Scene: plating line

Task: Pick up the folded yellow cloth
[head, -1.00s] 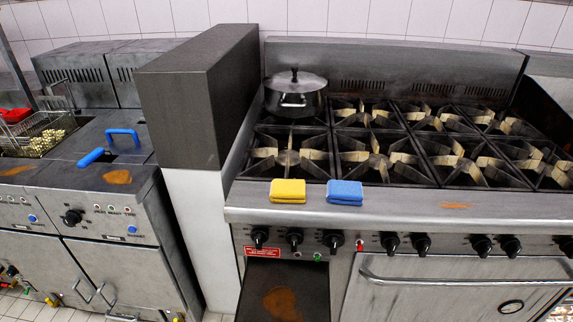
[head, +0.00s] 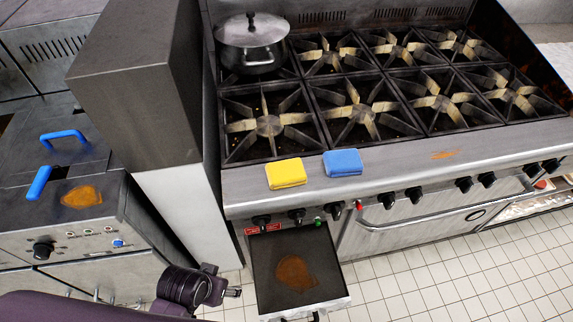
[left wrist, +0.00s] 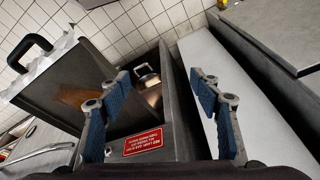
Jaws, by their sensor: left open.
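The folded yellow cloth (head: 286,173) lies flat on the front ledge of the stove, left of a folded blue cloth (head: 343,163). My left gripper (head: 236,292) is at the lower left of the head view, below and in front of the stove ledge, apart from the yellow cloth. In the left wrist view its two blue-padded fingers (left wrist: 160,100) are spread open with nothing between them. The yellow cloth does not show in the left wrist view. My right gripper is in neither view.
A lidded pot (head: 252,45) stands on the back left burner. A dark tall block (head: 140,80) rises left of the stove. Knobs line the stove front above an open drawer-like tray (head: 330,285). A fryer with blue handles (head: 40,182) is at left.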

